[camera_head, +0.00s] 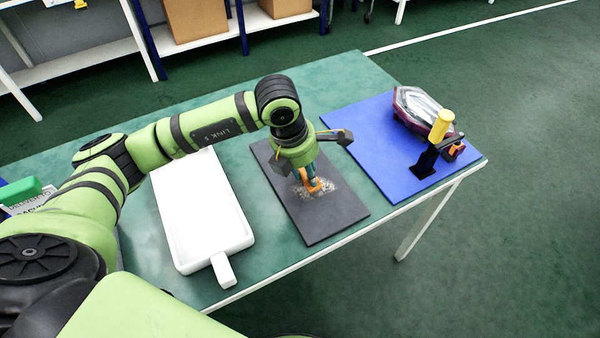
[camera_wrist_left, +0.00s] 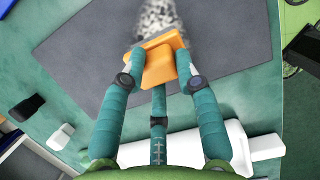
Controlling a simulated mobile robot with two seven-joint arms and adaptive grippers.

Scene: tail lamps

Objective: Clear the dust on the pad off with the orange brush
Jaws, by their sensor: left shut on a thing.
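The dark grey pad (camera_head: 322,223) lies on the green table, and a light speckled patch of dust (camera_head: 327,189) is on its middle. My left gripper (camera_head: 314,185) is over the pad, shut on the orange brush (camera_head: 311,188). In the left wrist view the teal fingers (camera_wrist_left: 158,78) close around the orange brush (camera_wrist_left: 160,62), and the dust (camera_wrist_left: 152,20) lies just beyond it on the pad (camera_wrist_left: 75,62). The brush is at the edge of the dust; I cannot tell whether it touches the pad. My right gripper is not in view.
A white dustpan-like tray (camera_head: 205,250) with a short handle lies left of the pad. A blue mat (camera_head: 355,125) on the right bears a tail lamp (camera_head: 418,105) and a black stand with a yellow knob (camera_head: 441,122). A shelf with cardboard boxes (camera_head: 195,18) stands behind the table (camera_head: 245,285).

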